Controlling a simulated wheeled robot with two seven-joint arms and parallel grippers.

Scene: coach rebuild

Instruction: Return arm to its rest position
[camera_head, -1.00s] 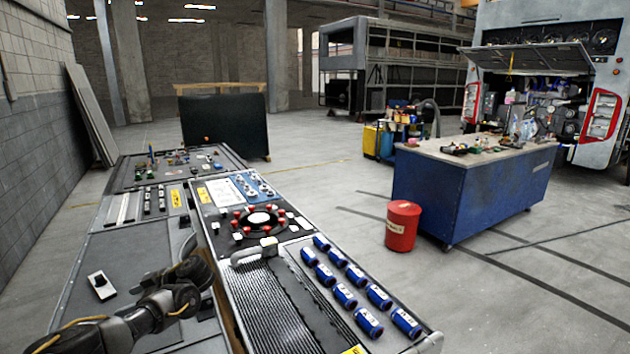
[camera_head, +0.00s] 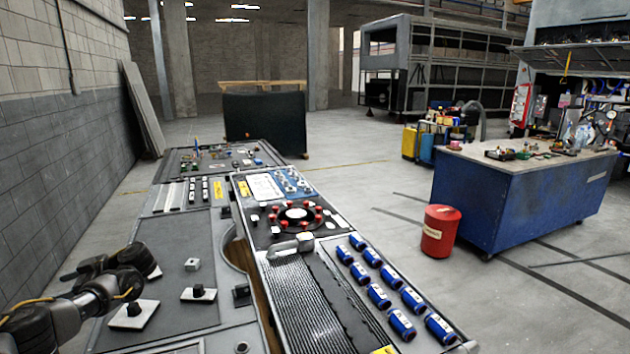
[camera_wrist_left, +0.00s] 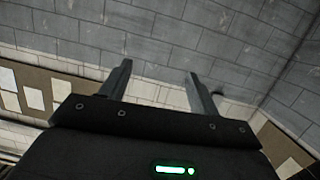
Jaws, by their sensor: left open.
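My left gripper (camera_wrist_left: 158,75) is open in the left wrist view, its two dark fingers apart with nothing between them. Beyond them is a grey block wall. In the head view, my left arm (camera_head: 88,293) comes in from the lower left, over the left edge of the console. I cannot make out its fingers clearly there. My right arm and right gripper are not in view.
A long control console (camera_head: 172,300) with knobs and blue cylinders (camera_head: 378,295) runs along the middle. A block wall (camera_head: 60,160) stands at the left.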

